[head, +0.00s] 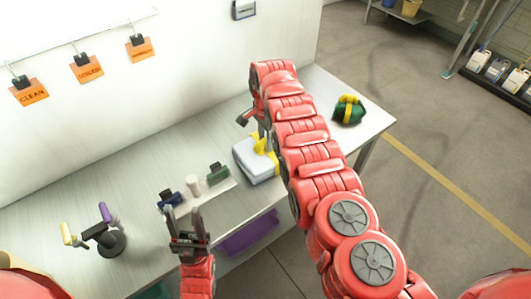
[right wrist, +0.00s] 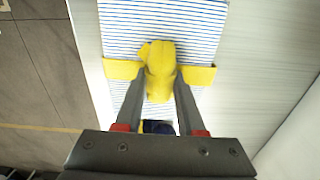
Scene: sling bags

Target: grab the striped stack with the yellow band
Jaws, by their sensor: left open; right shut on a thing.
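The striped stack (head: 258,168) is a pale block with blue stripes, near the middle of the table. Its yellow band (right wrist: 122,70) crosses it and rises in a bunched knot (right wrist: 160,65). In the right wrist view the stack (right wrist: 160,20) lies below my right gripper (right wrist: 160,80), whose fingers are shut on the knot. In the head view my right arm covers part of the stack. I cannot tell whether the stack rests on the table or is slightly raised. My left gripper (head: 183,212) is open and empty at the table's front edge.
A dark stand (head: 104,238) with yellow and purple arms is further left. A green bundle with a yellow band (head: 348,110) is at the right end.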

